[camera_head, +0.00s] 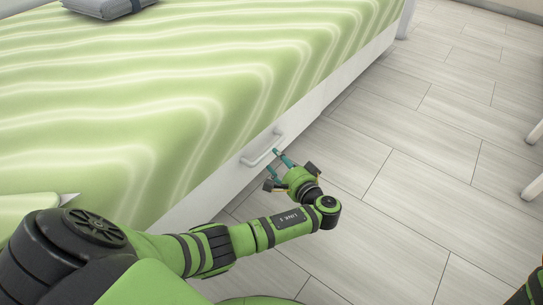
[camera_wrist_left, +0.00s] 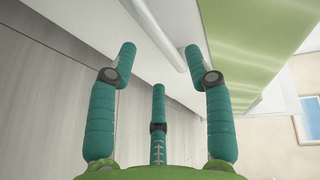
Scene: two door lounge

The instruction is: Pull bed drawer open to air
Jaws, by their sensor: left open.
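The bed drawer (camera_head: 215,187) is a white front panel low on the bed's side, under the green cover. Its handle (camera_head: 262,148) is a pale bar, which also shows in the left wrist view (camera_wrist_left: 158,28), running between the two upper fingers. My left gripper (camera_head: 273,169) is at the handle, with its teal fingers pointing toward the drawer front. In the left wrist view the left gripper (camera_wrist_left: 160,58) is open, its three fingers spread. I cannot tell whether any finger touches the handle. No gap shows around the drawer front. My right gripper is out of view.
The bed (camera_head: 180,90) has a green wavy-striped cover and a folded grey item (camera_head: 108,7) on top. The pale plank floor (camera_head: 400,150) beside the bed is clear. White furniture legs (camera_head: 535,185) stand at the right edge.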

